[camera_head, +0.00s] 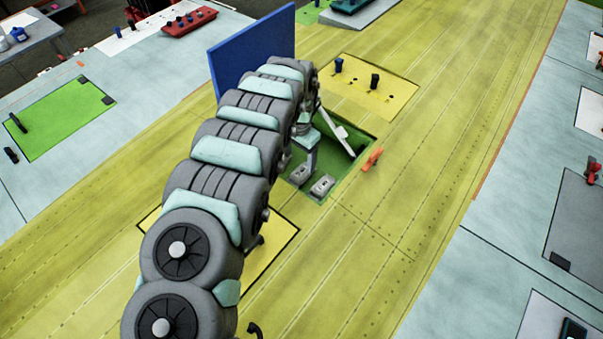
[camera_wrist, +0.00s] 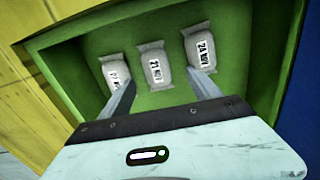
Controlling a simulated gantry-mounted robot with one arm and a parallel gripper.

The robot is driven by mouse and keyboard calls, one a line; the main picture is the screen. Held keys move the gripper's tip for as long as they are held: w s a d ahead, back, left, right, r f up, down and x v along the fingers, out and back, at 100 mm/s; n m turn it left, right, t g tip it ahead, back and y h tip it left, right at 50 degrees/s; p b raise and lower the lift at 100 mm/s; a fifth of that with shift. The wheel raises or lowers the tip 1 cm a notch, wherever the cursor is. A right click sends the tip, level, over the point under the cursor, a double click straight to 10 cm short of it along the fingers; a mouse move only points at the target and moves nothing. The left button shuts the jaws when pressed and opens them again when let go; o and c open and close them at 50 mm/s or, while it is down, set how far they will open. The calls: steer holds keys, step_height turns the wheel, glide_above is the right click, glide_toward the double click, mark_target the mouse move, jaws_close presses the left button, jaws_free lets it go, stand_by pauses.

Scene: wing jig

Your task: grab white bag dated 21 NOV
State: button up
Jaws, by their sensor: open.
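Three pale bags lie in a row on the green floor of a recess (camera_wrist: 100,42) in the wrist view. The middle white bag (camera_wrist: 154,64) reads 21 NOV. The right bag (camera_wrist: 200,46) reads 24 NOV. The left bag (camera_wrist: 111,66) has a label partly covered by my left finger. My gripper (camera_wrist: 160,77) is open, with its fingers on either side of the 21 NOV bag in the picture; contact cannot be told. In the head view two bags (camera_head: 322,187) show in the recess, labels unreadable.
A blue upright panel (camera_head: 240,52) stands beside my arm. An orange piece (camera_head: 373,158) lies at the recess's right edge. A yellow plate (camera_head: 362,88) with dark pegs is beyond it. The yellow wing surface (camera_head: 400,220) to the right is clear.

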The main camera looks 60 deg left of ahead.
mark_target(301, 171)
steer(key=shift+f, duration=1.05)
steer(key=shift+w+d+f+p, duration=0.15)
steer(key=shift+f+p, duration=0.1)
steer(key=shift+f, duration=0.75)
steer(key=shift+w+d+f+p, duration=0.15)
steer(key=shift+f+p, duration=0.1)
steer(key=shift+f, duration=1.25)
steer(key=shift+s, duration=0.1)
steer(key=c, duration=1.5)
steer(key=shift+r, duration=0.15)
